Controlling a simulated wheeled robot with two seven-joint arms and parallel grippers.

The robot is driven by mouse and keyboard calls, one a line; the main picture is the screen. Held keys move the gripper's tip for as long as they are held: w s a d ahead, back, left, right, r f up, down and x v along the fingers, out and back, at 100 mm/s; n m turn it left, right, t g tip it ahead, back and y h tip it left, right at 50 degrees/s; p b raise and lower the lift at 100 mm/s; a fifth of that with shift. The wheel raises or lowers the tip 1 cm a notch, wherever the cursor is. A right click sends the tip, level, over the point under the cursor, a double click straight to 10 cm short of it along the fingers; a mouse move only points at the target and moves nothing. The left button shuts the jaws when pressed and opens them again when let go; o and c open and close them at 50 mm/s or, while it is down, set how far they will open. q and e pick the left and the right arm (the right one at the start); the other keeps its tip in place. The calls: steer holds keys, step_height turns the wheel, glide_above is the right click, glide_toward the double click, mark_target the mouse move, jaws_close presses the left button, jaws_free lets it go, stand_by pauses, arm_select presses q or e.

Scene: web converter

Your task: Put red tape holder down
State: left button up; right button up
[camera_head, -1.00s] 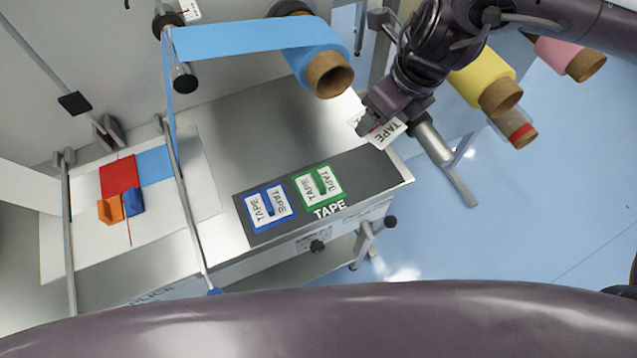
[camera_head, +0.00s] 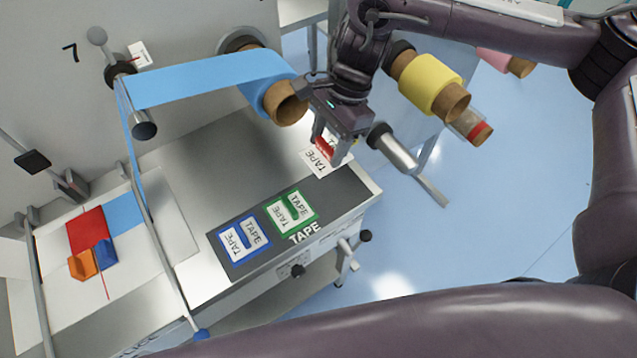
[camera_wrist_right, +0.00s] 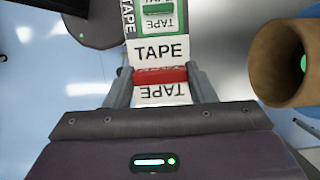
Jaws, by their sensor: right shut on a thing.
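My right gripper (camera_head: 334,150) is shut on the red tape holder (camera_head: 325,148), a white TAPE card with a red grip. It is above the far right end of the dark TAPE mat (camera_head: 240,268). In the right wrist view, the red grip (camera_wrist_right: 160,76) sits between the two fingers (camera_wrist_right: 161,88). Whether the card touches the mat is unclear. The green tape holder (camera_head: 291,210) and the blue tape holder (camera_head: 244,240) lie on the mat to its left. My left gripper is not in view.
A blue web runs to a roll with a cardboard core (camera_head: 286,102) beside my right gripper. A metal roller (camera_head: 395,150) is just right of it. Yellow roll (camera_head: 432,84) stands beyond. Orange and blue blocks (camera_head: 82,264) lie on the white board at left.

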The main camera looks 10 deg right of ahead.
mark_target(322, 194)
step_height(322, 194, down, 10)
steer(key=shift+r+p, duration=0.25)
steer(key=shift+p, duration=1)
step_height(322, 194, down, 3)
steer(key=shift+f+p, duration=0.15)
steer(key=shift+p, duration=0.4)
steer(key=shift+f, duration=0.45)
steer(key=o, duration=1.4)
